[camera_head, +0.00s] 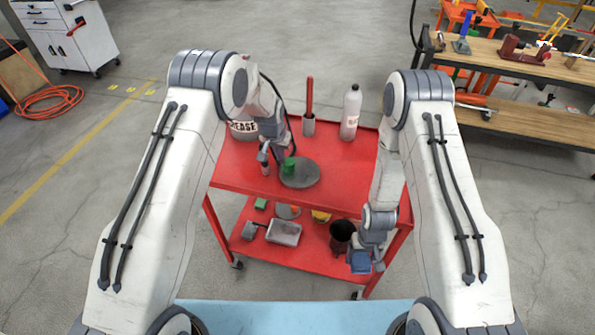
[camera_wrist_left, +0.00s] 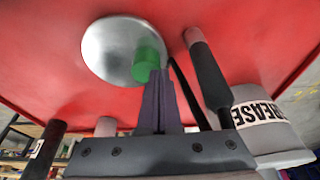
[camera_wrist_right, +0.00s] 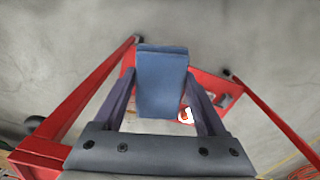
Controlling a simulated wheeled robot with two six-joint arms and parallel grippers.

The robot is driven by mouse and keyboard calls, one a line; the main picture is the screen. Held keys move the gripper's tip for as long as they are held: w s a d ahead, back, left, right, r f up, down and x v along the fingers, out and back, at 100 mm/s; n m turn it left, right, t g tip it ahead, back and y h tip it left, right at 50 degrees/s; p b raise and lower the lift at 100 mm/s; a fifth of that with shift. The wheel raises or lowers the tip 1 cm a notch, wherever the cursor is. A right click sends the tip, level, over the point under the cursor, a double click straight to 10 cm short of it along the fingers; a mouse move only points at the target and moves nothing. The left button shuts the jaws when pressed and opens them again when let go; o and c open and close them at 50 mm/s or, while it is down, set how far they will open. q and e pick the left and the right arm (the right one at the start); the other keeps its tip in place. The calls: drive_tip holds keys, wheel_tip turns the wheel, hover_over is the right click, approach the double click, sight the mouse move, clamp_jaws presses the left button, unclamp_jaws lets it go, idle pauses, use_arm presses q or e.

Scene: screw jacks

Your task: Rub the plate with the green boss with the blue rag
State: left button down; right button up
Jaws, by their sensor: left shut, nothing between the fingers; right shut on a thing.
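The round grey plate (camera_head: 309,179) lies on the red cart's top, with its green boss (camera_head: 289,166) standing up near its left edge. In the left wrist view the plate (camera_wrist_left: 105,50) and green boss (camera_wrist_left: 147,62) are just beyond my left gripper (camera_wrist_left: 160,90). That gripper is shut and empty, its fingertips close to the boss; I cannot tell if they touch. My right gripper (camera_head: 368,248) is shut on the blue rag (camera_head: 361,262), low beside the cart's front right. The rag (camera_wrist_right: 160,85) fills the space between its fingers in the right wrist view.
On the cart top (camera_head: 340,163) stand a grease tub (camera_head: 244,129), a cup with a red handle (camera_head: 309,122) and a pale bottle (camera_head: 351,112). A dark-handled tool (camera_wrist_left: 207,78) is beside my left gripper.

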use_arm(q)
drive_tip(key=shift+f+b, duration=0.4)
drive_tip(key=shift+f, duration=0.15)
use_arm(e)
drive_tip(key=shift+f, duration=0.4)
use_arm(q)
drive_tip(key=shift+r, duration=0.1)
